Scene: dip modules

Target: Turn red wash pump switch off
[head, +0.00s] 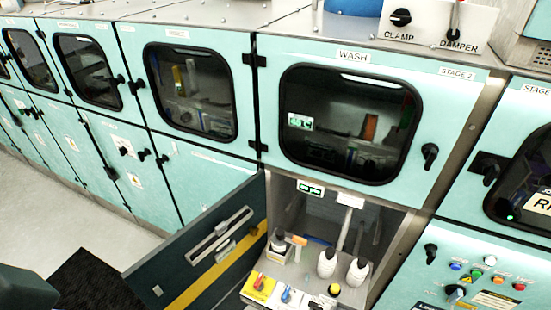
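Below the window marked WASH, a lower compartment stands open. At its front is a small panel with a red switch (258,282) on a yellow plate. A blue switch (286,295) sits just right of it on a white plate. A dark switch lies at the bottom edge, partly cut off, and a yellow button (334,289) is near it. The red switch's exact setting is too small to read. Neither of my grippers shows in the head view.
The compartment's dark door (205,250) with a yellow stripe hangs open to the left. White bottles (327,263) stand behind the switches. A control panel (490,280) with coloured buttons is at right. Open floor (60,225) lies at left. A dark shape fills the bottom left corner.

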